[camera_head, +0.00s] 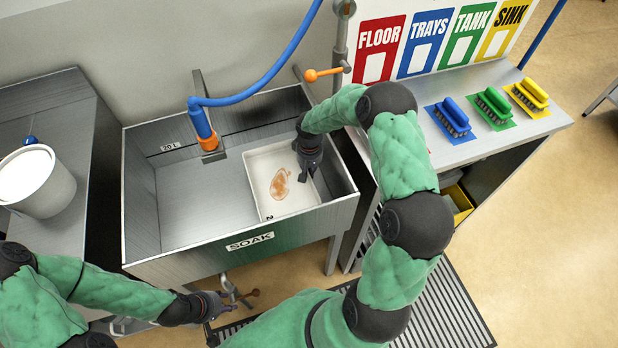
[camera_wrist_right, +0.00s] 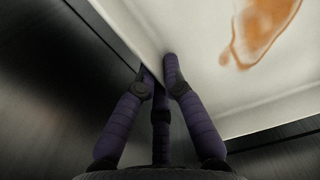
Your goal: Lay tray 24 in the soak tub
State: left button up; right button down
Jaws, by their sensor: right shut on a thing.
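A white square tray (camera_head: 262,195) with an orange-brown stain (camera_head: 279,184) is inside the right part of the grey metal soak tub (camera_head: 140,205). A small dark mark is on its near rim, too small to read. I cannot tell whether the tray rests fully on the tub floor. My right gripper (camera_head: 306,172) reaches down into the tub and is shut on the tray's right wall. In the right wrist view the fingers (camera_wrist_right: 160,72) straddle the wall of the tray (camera_wrist_right: 210,60).
A blue hose with a spout (camera_head: 207,137) hangs over the tub's back. Blue, green and yellow brushes (camera_head: 491,105) stand on the right bench. A white bucket (camera_head: 38,182) is on the left counter. The tub's left part is empty.

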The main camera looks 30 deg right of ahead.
jog(key=shift+d+f+b, duration=0.1)
jog(key=shift+f+b, duration=0.8)
jog(key=shift+f, duration=0.9)
jog(key=shift+r, duration=0.1)
jog(key=c, duration=1.8)
grip_release()
jog(key=shift+f, duration=0.2)
jog(key=o, duration=0.5)
jog(key=shift+c, duration=0.2)
jog(key=shift+r, duration=0.2)
notch_tip(320, 180, up, 8)
jog(key=p, duration=0.3)
jog(key=shift+f, duration=0.25)
